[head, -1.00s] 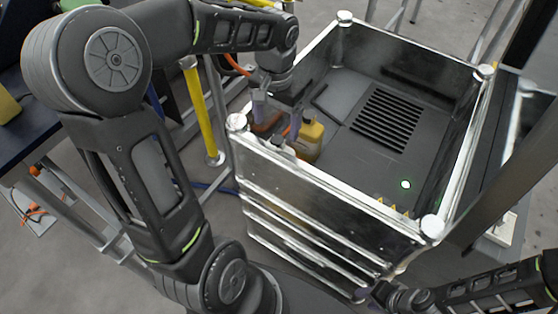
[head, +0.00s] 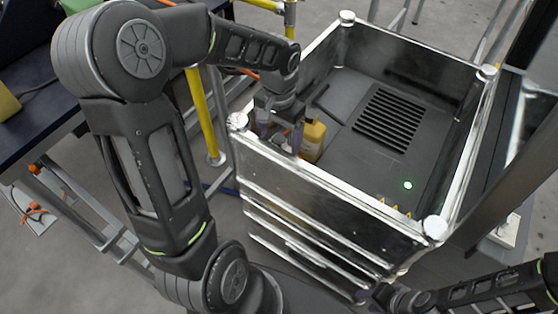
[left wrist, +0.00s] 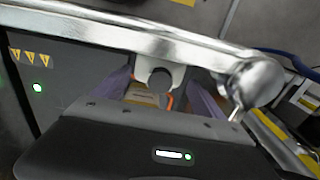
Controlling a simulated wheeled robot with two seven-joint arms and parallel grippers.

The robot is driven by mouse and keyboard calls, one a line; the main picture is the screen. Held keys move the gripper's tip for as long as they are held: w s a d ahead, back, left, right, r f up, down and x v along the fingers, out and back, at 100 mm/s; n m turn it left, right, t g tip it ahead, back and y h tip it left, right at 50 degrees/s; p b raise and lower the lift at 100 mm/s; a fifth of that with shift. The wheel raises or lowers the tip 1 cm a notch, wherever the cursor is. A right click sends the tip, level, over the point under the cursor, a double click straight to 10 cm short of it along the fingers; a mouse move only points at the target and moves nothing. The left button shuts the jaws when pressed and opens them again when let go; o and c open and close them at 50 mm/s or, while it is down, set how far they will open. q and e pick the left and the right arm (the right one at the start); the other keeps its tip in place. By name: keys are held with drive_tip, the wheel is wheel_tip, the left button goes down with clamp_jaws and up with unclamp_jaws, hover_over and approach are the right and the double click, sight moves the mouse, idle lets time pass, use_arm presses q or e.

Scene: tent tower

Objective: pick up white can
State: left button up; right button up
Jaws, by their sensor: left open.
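I cannot clearly make out a white can in either view. My left gripper (head: 280,134) is open at the near left corner of the metal-walled bin, beside a yellow bottle (head: 313,140). In the left wrist view its two purplish fingers (left wrist: 158,92) stand apart, with a tan and orange item (left wrist: 143,98) partly visible between them.
The bin (head: 330,180) has shiny raised walls and corner posts close to my left gripper. The rail (left wrist: 130,38) crosses the left wrist view. The bin floor has a dark slotted grille (head: 388,118) and is mostly clear. A yellow post (head: 203,115) stands left of the bin.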

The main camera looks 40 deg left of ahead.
use_arm(q)
drive_tip(key=shift+f, duration=0.95)
drive_tip(key=shift+s, duration=0.1)
clamp_jaws()
idle(0.5)
